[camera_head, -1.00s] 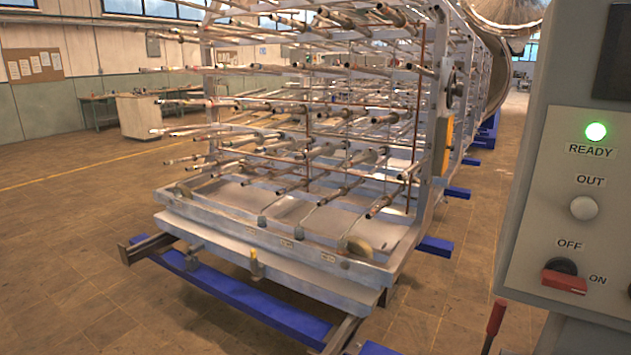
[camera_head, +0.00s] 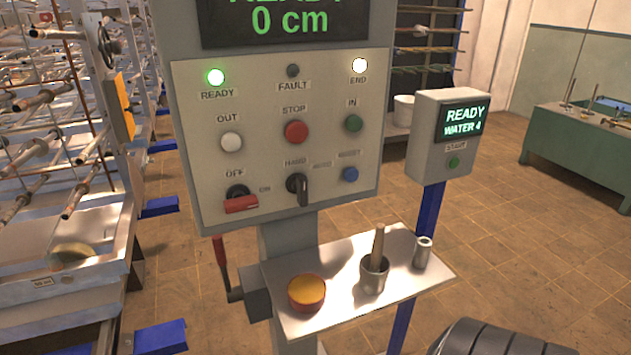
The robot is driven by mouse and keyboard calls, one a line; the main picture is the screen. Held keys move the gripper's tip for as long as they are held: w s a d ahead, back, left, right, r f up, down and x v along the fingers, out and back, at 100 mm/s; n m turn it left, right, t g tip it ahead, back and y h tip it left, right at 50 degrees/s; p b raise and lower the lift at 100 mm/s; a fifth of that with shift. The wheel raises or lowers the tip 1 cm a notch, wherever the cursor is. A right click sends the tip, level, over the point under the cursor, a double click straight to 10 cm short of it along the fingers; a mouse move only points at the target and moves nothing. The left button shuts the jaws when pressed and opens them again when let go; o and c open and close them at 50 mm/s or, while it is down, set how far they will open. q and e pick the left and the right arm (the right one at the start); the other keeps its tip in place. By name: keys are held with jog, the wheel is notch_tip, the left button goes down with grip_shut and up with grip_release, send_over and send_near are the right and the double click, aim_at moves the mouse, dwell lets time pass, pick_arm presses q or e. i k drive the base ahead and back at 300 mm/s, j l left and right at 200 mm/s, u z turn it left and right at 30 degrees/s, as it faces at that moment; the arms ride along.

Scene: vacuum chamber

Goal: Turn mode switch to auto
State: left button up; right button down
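The mode switch is a black rotary knob (camera_head: 298,188) on the lower middle of the grey control panel (camera_head: 215,140). The word HAND stands just above it, and a smaller label to its right is too blurred to read. The knob's grip looks roughly upright, towards the HAND side. Nothing touches it.
A red OFF/ON switch (camera_head: 240,204) sits left of the knob and a blue button (camera_head: 350,174) right. Below, a shelf (camera_head: 340,268) holds a yellow-topped round container (camera_head: 306,292), a cup with a brush (camera_head: 374,272) and a metal cylinder (camera_head: 422,252). A red-handled lever (camera_head: 220,262) hangs left.

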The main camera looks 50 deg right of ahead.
aim_at(297, 183)
jog(key=l+z, duration=0.15)
jog(key=z, duration=1.25)
jog(key=i+j, duration=0.05)
